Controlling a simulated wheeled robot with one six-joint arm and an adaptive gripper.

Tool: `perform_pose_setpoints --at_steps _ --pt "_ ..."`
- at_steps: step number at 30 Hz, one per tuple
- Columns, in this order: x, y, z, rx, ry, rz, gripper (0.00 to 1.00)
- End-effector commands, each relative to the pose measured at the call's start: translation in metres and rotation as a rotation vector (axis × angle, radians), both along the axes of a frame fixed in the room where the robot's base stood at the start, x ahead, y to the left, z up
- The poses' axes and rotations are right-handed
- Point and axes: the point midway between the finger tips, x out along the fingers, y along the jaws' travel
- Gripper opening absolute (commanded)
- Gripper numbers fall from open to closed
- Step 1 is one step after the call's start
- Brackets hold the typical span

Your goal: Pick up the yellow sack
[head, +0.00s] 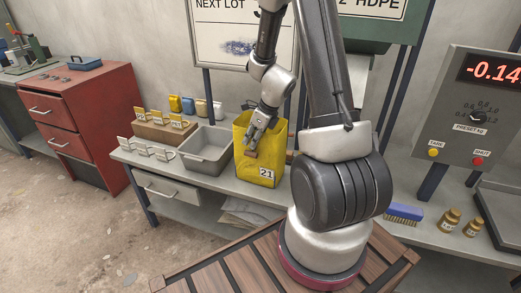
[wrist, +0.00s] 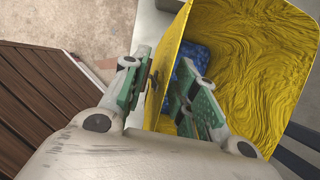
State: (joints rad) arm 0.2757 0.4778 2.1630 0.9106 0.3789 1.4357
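The yellow sack (head: 260,168), marked 21, stands upright and open-topped on the grey bench. My gripper (head: 256,142) is at its near upper side. In the wrist view, the fingers of my gripper (wrist: 164,68) are apart, with the wall of the yellow sack (wrist: 172,50) between them. One finger is outside the sack and the other is inside its mouth. A small brown piece (head: 250,154) shows on the sack's wall below the fingers. Something blue (wrist: 196,58) lies inside the sack, partly hidden by a finger.
A grey bin (head: 207,147) stands close to the left of the sack. Tagged hooks or mugs and small coloured bags (head: 188,104) are farther left. A blue brush (head: 404,212) and brass weights (head: 450,218) lie right, below the display panel (head: 476,115). A sign board stands behind.

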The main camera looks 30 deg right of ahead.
Motion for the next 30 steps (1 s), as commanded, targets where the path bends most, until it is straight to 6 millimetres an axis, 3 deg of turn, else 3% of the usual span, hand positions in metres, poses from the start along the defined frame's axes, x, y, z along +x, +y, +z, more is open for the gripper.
perform_pose_setpoints --at_steps 24,29,30 --pt "-0.0002 -0.0001 -0.0046 0.000 0.000 -0.001 0.29" --pt "-0.0002 -0.0001 -0.0046 0.000 0.000 0.000 0.01" --pt "-0.0003 -0.0001 -0.0046 0.000 0.000 0.000 0.00"
